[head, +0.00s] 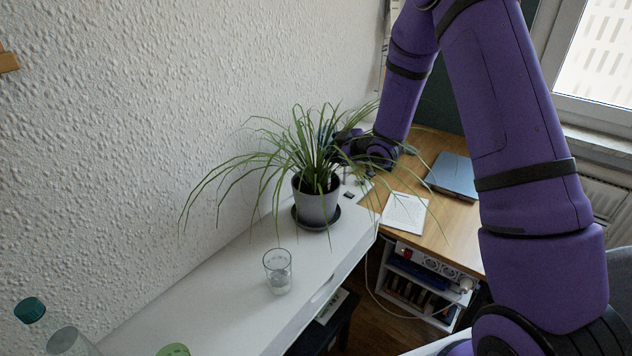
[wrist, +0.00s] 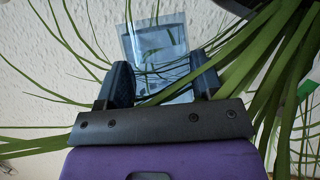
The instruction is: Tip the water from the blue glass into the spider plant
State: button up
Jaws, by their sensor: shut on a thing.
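The spider plant (head: 314,150) stands in a grey pot (head: 316,206) on a dark saucer on the white piano top. Its long leaves also cross the right of the wrist view (wrist: 262,62). In the wrist view my gripper (wrist: 162,84) is shut on a clear, bluish glass (wrist: 157,48), held between the two fingers with thin leaves around it. In the head view my gripper is beside and behind the plant, mostly hidden by leaves. I cannot tell how far the glass is tilted or how much water is in it.
A clear glass (head: 278,272) stands on the piano top in front of the plant. A textured wall (head: 130,130) runs close behind. A desk holds a white tablet (head: 405,212) and a laptop (head: 453,175).

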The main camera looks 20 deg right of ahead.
jog(key=shift+s+a+f+n+t+h, duration=0.3)
jog(key=shift+s+a+n, duration=0.2)
jog(key=shift+n, duration=0.2)
jog(key=shift+a+f+n+t, duration=0.1)
jog(key=shift+f+n+t, duration=0.2)
jog(key=shift+n+t, duration=0.25)
jog(key=shift+w+r+n+h, duration=0.1)
jog(key=shift+r+n+h, duration=0.35)
jog(key=shift+n, duration=0.2)
jog(key=shift+f+n+t+p, duration=0.15)
jog(key=shift+f+n+t, duration=0.1)
jog(key=shift+n+t, duration=0.35)
jog(key=shift+f+n+t+p, duration=0.15)
jog(key=shift+f+n+t, duration=0.1)
jog(key=shift+n, duration=0.55)
dwell(0.7)
jog(key=shift+s+a+r+n+t, duration=0.1)
jog(key=shift+s+r+n+t, duration=0.15)
jog(key=shift+r+n, duration=0.35)
dwell(1.8)
jog(key=shift+a+f+n+t+p, duration=0.1)
jog(key=shift+f+n+t+p, duration=0.25)
jog(key=shift+n+p, duration=0.2)
dwell(1.0)
